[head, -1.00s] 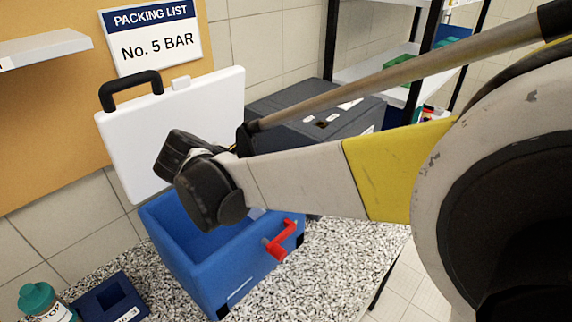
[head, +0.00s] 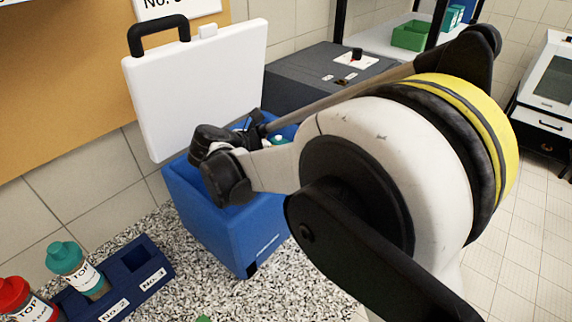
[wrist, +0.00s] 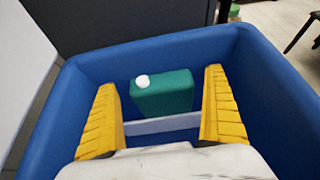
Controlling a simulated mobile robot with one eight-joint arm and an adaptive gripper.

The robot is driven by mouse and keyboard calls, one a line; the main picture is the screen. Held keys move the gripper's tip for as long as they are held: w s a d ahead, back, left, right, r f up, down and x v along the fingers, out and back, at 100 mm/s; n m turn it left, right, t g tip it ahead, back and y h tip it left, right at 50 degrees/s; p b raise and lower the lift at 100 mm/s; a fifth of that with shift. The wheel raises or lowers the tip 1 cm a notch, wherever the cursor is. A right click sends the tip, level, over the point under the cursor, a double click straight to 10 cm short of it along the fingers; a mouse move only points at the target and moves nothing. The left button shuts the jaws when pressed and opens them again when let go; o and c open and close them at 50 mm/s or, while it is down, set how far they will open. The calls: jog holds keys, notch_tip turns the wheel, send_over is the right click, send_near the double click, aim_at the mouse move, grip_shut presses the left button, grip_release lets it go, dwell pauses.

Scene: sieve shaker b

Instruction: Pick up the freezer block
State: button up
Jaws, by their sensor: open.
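The freezer block (wrist: 163,94) is a green flat-sided block with a white round cap, standing inside the blue cooler box (wrist: 285,115) in the wrist view. My gripper (wrist: 160,82) is inside the cooler's opening with its two yellow ribbed fingers spread. The block shows between the fingers and beyond them; I cannot tell how much gap is left. In the head view my arm covers much of the cooler box (head: 215,235) and the fingers are hidden. A small green and white part shows at the cooler's far side.
The white cooler lid (head: 195,90) stands open behind the box, against the wall side. A dark grey case (head: 315,75) is behind right. A blue rack (head: 120,290) with a teal-capped bottle (head: 70,262) and a red-capped bottle (head: 20,298) is at left. A pale divider (wrist: 163,123) crosses the cooler.

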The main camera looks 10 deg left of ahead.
jog(key=shift+w+d+f, duration=0.25)
jog(key=shift+w, duration=0.1)
jog(key=shift+s+r, duration=0.1)
jog(key=c, duration=1.4)
jog(key=shift+r, duration=0.15)
